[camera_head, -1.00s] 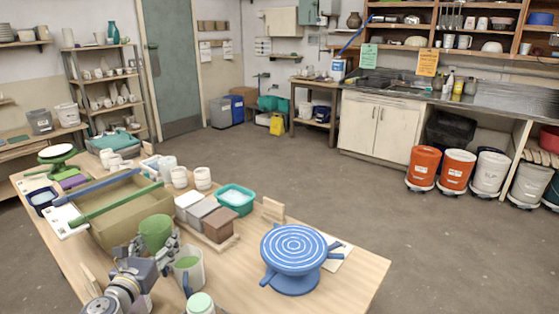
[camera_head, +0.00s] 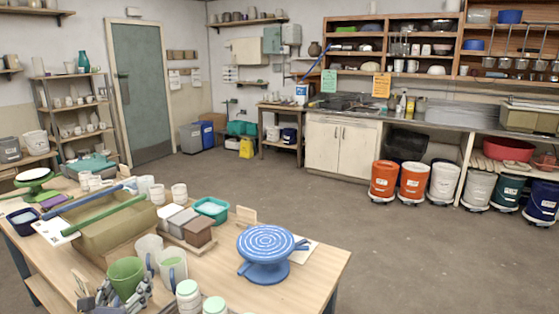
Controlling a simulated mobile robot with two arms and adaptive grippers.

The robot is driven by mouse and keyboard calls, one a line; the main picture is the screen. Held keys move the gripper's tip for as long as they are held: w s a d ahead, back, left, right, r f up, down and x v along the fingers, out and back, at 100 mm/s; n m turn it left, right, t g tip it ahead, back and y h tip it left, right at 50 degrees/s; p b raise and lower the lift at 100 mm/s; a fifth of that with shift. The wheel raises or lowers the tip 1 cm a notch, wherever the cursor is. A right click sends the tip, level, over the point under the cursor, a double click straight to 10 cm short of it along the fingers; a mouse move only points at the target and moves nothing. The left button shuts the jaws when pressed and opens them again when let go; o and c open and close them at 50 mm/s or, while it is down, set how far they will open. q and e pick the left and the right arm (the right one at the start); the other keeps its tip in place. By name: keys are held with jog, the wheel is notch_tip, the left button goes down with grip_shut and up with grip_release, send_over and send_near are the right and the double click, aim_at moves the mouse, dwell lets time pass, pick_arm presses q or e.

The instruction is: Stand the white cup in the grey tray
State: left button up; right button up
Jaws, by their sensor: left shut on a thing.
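My left gripper (camera_head: 128,294) is at the lower left, shut on a green cup (camera_head: 126,274), whose open top faces up; the fingers hide its lower part. Several white cups stand on the table, among them one at the back (camera_head: 157,194) and one beside it (camera_head: 179,193); I cannot tell which the task means. A grey rectangular container (camera_head: 182,221), perhaps the grey tray, sits between a white and a brown one, behind and right of the held cup. My right gripper is not in view.
A khaki box (camera_head: 105,228) lies behind, and a blue turntable (camera_head: 266,248) stands at right. The table's front right is bare.

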pick_arm(q)
jog(key=shift+m+h, duration=0.3)
jog(key=shift+h, duration=0.2)
jog(key=d+f, duration=0.1)
jog(key=s+d+f, duration=0.1)
jog(key=d+f, duration=0.1)
jog(key=d, duration=0.1)
jog(key=shift+s+f, duration=0.2)
jog(key=shift+s, duration=0.1)
jog(key=s+d+f+h, duration=0.1)
jog(key=s+d+f, duration=0.1)
jog(key=s+d, duration=0.65)
jog(key=s+d+r, duration=0.2)
jog(key=s, duration=0.4)
jog(key=s+d+r+y, duration=0.1)
jog(key=s+d+r, duration=0.1)
jog(key=s, duration=0.4)
jog(key=shift+s+r+y, duration=0.25)
jog(key=shift+s+y, duration=0.05)
